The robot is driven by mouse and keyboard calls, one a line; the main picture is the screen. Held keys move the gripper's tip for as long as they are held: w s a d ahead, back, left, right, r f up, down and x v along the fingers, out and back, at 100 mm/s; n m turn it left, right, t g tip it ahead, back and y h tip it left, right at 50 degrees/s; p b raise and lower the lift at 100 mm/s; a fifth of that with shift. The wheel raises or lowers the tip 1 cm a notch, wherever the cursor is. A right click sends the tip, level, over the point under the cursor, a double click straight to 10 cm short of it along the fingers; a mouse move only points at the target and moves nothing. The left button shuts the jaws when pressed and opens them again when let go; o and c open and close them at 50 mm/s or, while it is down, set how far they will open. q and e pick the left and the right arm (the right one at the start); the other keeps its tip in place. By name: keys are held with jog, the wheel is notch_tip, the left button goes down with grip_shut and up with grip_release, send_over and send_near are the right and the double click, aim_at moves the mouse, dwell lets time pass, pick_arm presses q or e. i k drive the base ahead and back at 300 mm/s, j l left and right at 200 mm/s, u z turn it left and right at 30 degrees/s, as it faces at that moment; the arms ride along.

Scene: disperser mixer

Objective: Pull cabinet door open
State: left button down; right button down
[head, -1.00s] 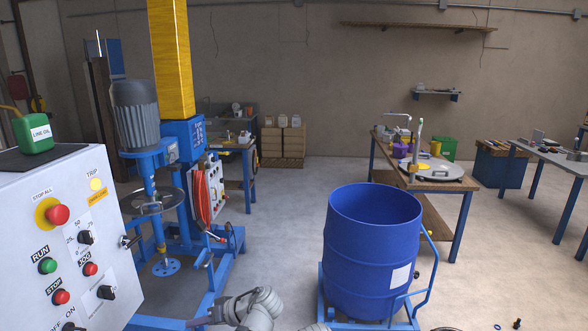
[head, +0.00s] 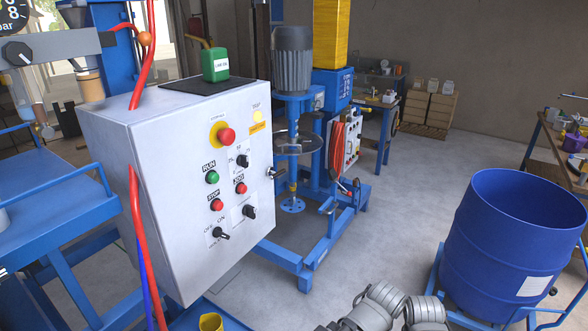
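The white control cabinet (head: 165,150) stands left of the middle, its front turned towards the right. Its front panel looks flush with the box, with no visible gap. The front carries a red stop-all button (head: 226,135), a green run button (head: 212,177), red buttons and dark rotary knobs. A metal handle (head: 277,172) sticks out at the right edge of the front. Grey links of my arms show at the bottom edge, right of and below the cabinet. No fingertips of either gripper can be made out.
A blue mixer (head: 293,65) stands behind the cabinet's right side. A blue drum (head: 514,240) stands on the right. Red hoses (head: 139,230) hang at the cabinet's left side. A green can (head: 215,65) sits on top. Floor between cabinet and drum is partly clear.

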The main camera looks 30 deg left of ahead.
aim_at(175, 152)
jog(key=u, duration=2.1)
jog(key=l+u, duration=0.1)
jog(key=u, duration=0.3)
jog(key=l+u, duration=0.1)
jog(key=u, duration=0.3)
jog(key=k+l+u, duration=0.1)
jog(key=l+u, duration=0.2)
jog(key=u, duration=0.2)
jog(key=k+l+u, duration=0.15)
jog(key=l+u, duration=0.15)
jog(key=u, duration=0.2)
jog(key=k+l+u, duration=0.15)
jog(key=u, duration=0.3)
jog(key=k+l+u, duration=0.25)
jog(key=u, duration=0.25)
jog(key=k+u, duration=0.2)
jog(key=u, duration=0.3)
jog(key=k+l+z, duration=0.1)
jog(key=k, duration=0.2)
jog(key=k+l, duration=0.15)
jog(key=k, duration=0.15)
jog(key=k+z, duration=0.15)
jog(key=z, duration=0.2)
jog(key=k+l+z, duration=0.15)
jog(key=z, duration=0.25)
jog(key=k+l+z, duration=0.1)
jog(key=z, duration=0.25)
